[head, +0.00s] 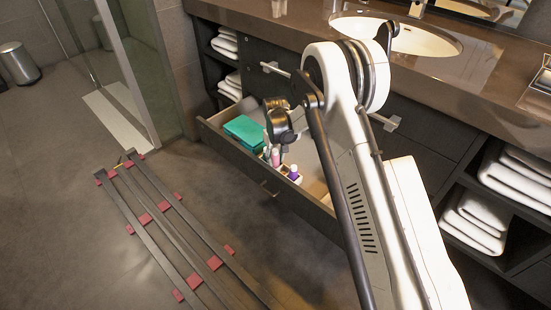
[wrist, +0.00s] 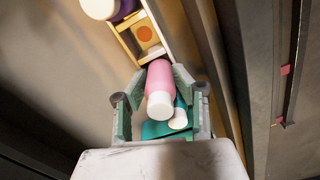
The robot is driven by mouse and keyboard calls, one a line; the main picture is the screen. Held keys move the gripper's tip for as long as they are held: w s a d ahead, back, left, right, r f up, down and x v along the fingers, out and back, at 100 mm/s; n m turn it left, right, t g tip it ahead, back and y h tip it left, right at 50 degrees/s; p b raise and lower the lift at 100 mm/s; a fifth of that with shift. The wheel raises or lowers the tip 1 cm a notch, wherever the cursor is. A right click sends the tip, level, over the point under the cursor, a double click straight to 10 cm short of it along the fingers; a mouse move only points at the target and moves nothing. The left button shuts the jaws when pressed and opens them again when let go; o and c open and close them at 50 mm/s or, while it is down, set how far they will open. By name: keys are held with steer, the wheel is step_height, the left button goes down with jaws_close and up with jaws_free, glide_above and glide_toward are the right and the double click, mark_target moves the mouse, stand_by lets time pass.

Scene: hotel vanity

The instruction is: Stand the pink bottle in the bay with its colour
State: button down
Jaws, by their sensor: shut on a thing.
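My gripper (wrist: 160,95) is shut on the pink bottle (wrist: 160,82), whose white cap (wrist: 160,105) points towards the wrist camera. In the head view, the gripper (head: 277,147) reaches down into the open drawer, with the pink bottle (head: 275,157) below it. A wooden rack (wrist: 150,40) with bays lies just beyond the bottle in the wrist view; one bay shows an orange dot (wrist: 145,33). The purple bottle (head: 293,172) with a white cap stands at the rack; it also shows in the wrist view (wrist: 125,10). The pink bottle's base is hidden, so I cannot tell whether it touches the rack.
A teal box (head: 244,131) lies in the drawer (head: 240,153), left of the rack. A teal thing (wrist: 160,130) and a white cap-like shape (wrist: 178,119) show beside the pink bottle. The drawer walls surround the gripper. Folded towels (head: 475,218) fill side shelves.

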steer(key=shift+f, duration=0.55)
steer(key=shift+r, duration=0.2)
stand_by(0.4)
steer(key=shift+r, duration=0.35)
steer(key=shift+r+p, duration=0.45)
steer(key=shift+r, duration=0.5)
steer(key=shift+b, duration=0.5)
stand_by(1.5)
steer(key=shift+f, duration=1.5)
stand_by(0.8)
steer(key=shift+r+p, duration=0.35)
steer(key=shift+r, duration=1.1)
